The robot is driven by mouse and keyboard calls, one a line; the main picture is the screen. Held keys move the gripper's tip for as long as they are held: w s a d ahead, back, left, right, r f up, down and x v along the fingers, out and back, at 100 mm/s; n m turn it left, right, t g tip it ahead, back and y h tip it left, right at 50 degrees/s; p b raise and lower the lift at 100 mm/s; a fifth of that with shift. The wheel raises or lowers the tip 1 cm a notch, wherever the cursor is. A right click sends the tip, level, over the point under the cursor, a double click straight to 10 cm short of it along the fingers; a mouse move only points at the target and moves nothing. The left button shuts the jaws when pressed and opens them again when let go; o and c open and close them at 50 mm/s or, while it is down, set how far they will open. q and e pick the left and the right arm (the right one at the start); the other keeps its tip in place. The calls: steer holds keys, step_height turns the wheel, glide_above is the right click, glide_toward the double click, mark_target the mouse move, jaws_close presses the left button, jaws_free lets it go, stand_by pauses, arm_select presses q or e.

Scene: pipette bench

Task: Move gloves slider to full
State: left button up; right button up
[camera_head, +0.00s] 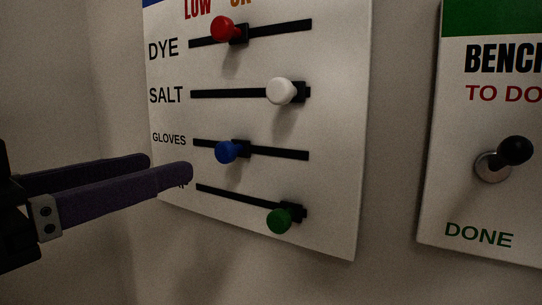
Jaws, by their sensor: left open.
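The gloves slider's blue knob (226,152) sits a little left of the middle of its black slot, in the row labelled GLOVES on the white board (330,215). My left gripper (171,166) comes in from the left with its two purple fingers apart. It is empty, left of the blue knob and slightly below it, not touching it. The fingers cover part of the lowest row's label. The word at the top right of the board is cut off, apart from "O" and part of another letter. My right gripper is not in view.
The red DYE knob (221,28) is left of middle on its slot. The white SALT knob (281,91) and the green knob (279,221) are near the right ends of theirs. A second board (450,195) with a black lever (514,150) hangs at right.

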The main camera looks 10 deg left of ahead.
mark_target(222, 150)
arm_select(q)
steer(key=p+x, duration=0.1)
steer(key=x, duration=0.7)
steer(key=shift+w+d, duration=0.1)
steer(key=shift+w, duration=0.1)
jaws_close()
stand_by(1.2)
